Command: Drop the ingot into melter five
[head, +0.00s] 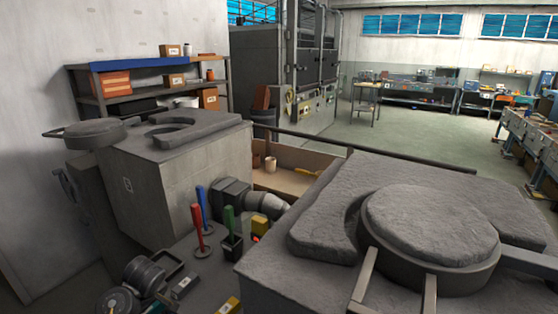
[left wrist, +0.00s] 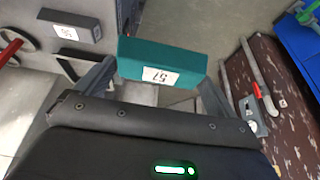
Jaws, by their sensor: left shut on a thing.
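My left gripper (left wrist: 160,75) is shut on a teal block (left wrist: 165,58), taken to be the ingot, with a white number label that shows upside down. The block is held between the two grey fingers, above the floor. In the head view, a grey melter (head: 180,165) at the left has a curved opening on top, and its round lid (head: 95,132) is swung out to the left. A nearer melter (head: 300,275) at the right has a round lid (head: 430,220) over its top. I cannot read which is melter five.
Red, blue and green handled tools (head: 198,225) stand between the melters. A shelf (head: 145,85) with boxes is behind the left one.

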